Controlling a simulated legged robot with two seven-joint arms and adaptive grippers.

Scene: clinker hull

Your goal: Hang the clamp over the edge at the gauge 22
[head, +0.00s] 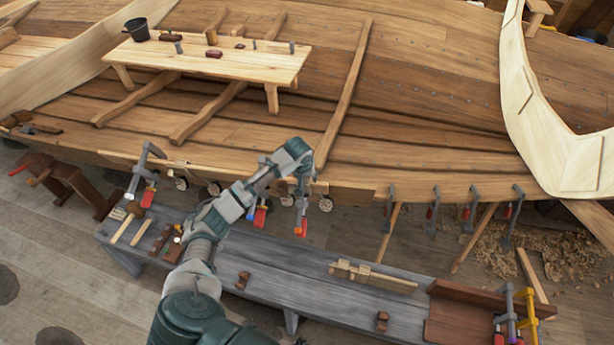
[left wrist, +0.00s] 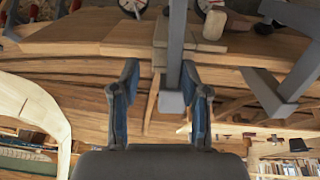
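A grey clamp (head: 301,201) with a red handle hangs at the lower plank edge of the hull in the head view, below my left gripper (head: 303,172). In the left wrist view, my left gripper (left wrist: 158,95) has its two fingers apart, with the clamp's grey bar (left wrist: 174,60) between them. The bar is close to the right finger, with a gap to the left one. Other gauges (head: 214,188) hang to the left. Their numbers are too small to read. My right gripper is out of view.
More clamps hang on the edge at left (head: 144,172) and right (head: 433,209). A grey bench (head: 300,285) below holds wood blocks, with orange and grey clamps (head: 526,312) at its right end. A pale plank table (head: 240,62) stands on the hull.

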